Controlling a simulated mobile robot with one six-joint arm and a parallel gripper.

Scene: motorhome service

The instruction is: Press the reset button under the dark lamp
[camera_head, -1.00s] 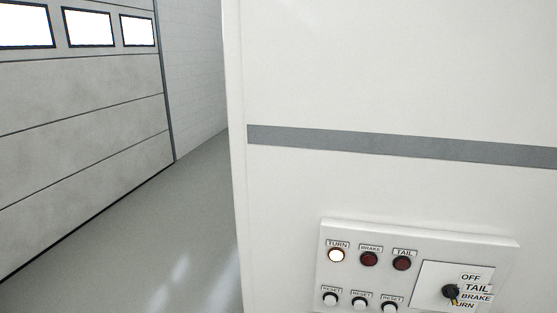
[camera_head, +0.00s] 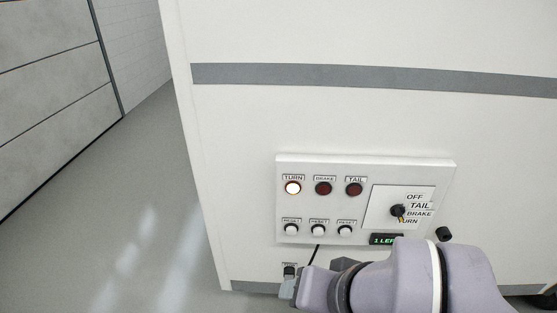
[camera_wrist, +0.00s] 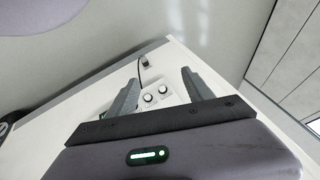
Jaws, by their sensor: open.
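On the white panel (camera_head: 300,162), the TURN lamp (camera_head: 292,188) is lit. The BRAKE lamp (camera_head: 323,188) and TAIL lamp (camera_head: 354,189) are both dark red. Below them are three white reset buttons: left (camera_head: 291,227), middle (camera_head: 318,230) and right (camera_head: 345,231). My gripper (camera_wrist: 160,76) is open and empty in the wrist view, its fingers spread in front of the panel. Two white buttons (camera_wrist: 148,98) show between the fingers; which ones cannot be told. In the head view my arm is low, below the panel, and the fingertips are hard to make out.
A black rotary knob (camera_head: 397,211) beside OFF, TAIL, BRAKE and TURN labels sits right of the lamps. A dark cable (camera_head: 314,254) hangs below the panel. The floor (camera_head: 150,220) at left is clear.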

